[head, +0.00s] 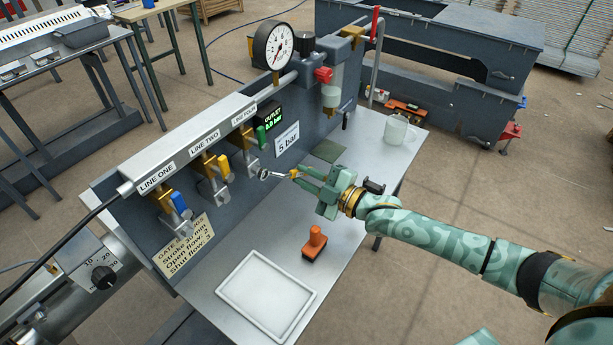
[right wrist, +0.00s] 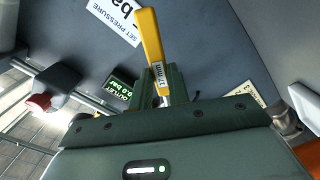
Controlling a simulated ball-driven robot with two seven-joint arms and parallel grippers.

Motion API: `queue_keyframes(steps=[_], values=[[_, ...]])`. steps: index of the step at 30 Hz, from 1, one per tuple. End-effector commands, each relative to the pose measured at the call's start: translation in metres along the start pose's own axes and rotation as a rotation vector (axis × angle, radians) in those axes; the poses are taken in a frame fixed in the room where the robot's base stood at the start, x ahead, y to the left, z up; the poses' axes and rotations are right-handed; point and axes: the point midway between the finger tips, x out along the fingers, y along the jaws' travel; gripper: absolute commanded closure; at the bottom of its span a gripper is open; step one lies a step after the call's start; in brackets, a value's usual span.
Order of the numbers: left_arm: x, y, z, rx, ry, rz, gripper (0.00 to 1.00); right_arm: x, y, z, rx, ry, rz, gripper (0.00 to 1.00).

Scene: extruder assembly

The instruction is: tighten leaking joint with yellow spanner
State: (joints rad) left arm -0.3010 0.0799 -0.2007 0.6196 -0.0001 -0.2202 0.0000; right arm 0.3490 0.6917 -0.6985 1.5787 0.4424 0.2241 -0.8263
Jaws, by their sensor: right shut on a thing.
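My right gripper (head: 302,179) is shut on the yellow spanner, whose metal head (head: 267,175) points left toward the panel. In the right wrist view the spanner's yellow handle (right wrist: 150,45) stands up from between the fingers, with a "17 mm" label on it. The spanner head is close to the metal fitting (head: 252,165) under the green-handled third valve; I cannot tell whether they touch. No leak is visible. My left gripper is out of view.
A pressure gauge (head: 273,46) and outlet display (head: 269,117) sit on the panel.

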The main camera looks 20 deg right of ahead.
Motion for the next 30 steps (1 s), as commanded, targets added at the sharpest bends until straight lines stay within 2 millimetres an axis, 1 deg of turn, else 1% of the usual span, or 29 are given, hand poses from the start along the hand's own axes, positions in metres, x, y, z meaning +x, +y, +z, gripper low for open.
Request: queue_keyframes(steps=[25, 30], values=[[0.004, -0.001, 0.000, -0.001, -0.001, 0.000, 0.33, 0.017, 0.000, 0.000, 0.002, 0.001, 0.000, 1.00], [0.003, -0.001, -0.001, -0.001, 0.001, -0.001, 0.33, 0.017, -0.009, -0.002, 0.083, 0.001, -0.001, 1.00]])
